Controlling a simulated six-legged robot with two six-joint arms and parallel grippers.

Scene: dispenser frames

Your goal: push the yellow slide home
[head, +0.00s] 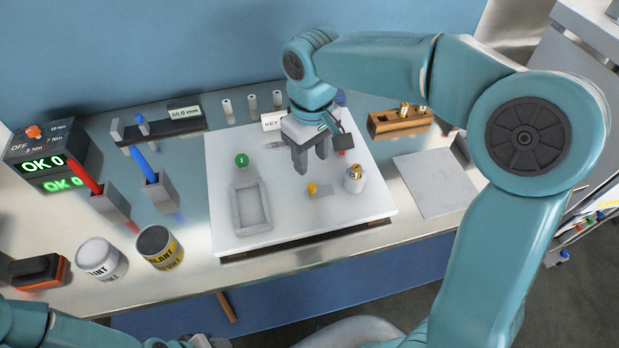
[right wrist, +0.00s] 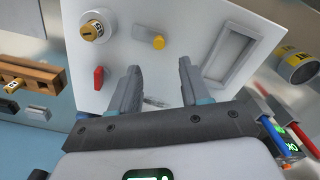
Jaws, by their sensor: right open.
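The yellow slide (head: 312,188) is a small yellow knob at the left end of a short grey bar, on the white panel (head: 225,185). In the right wrist view the yellow slide (right wrist: 158,41) lies beyond the fingertips, roughly in line with the gap between them. My right gripper (head: 311,162) is open and empty, pointing down over the panel behind the slide. In the right wrist view the right gripper (right wrist: 159,66) shows its two fingers apart. No contact with the slide shows. My left gripper's fingers are not visible.
A grey tray frame (head: 238,210), a green button (head: 242,160), a brass key switch (head: 354,180) and a red part (right wrist: 98,77) share the panel. Two cans (head: 101,259) (head: 159,248) stand to the left. A wooden block (head: 385,124) and a grey plate (head: 437,184) lie to the right.

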